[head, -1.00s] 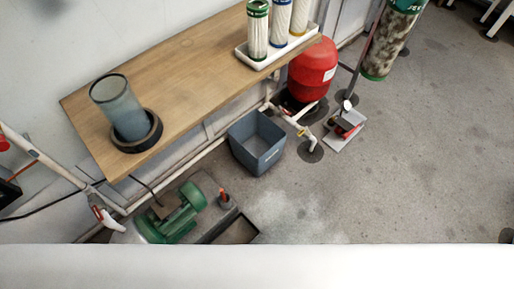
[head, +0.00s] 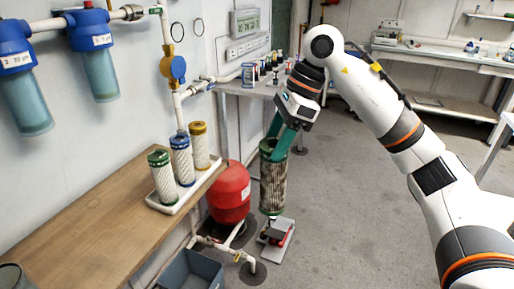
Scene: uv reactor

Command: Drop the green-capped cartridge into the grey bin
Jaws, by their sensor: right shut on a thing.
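A cartridge with green end caps and a dirty, mottled brown-grey body (head: 273,187) hangs roughly upright in the head view, right of the red tank. My right gripper (head: 279,140) is shut on its green top cap, with the teal fingers reaching down to it. The grey bin (head: 206,268) stands on the floor at the bottom, partly cut off by the frame edge. The cartridge is up and to the right of the bin in the picture, not over its opening. My left gripper is not in view.
A white tray (head: 176,207) on the wooden bench (head: 110,228) holds clean cartridges with green, blue and yellow caps. A red tank (head: 229,192) and white pipes (head: 226,249) stand between the held cartridge and the bin. Open floor (head: 345,220) lies to the right.

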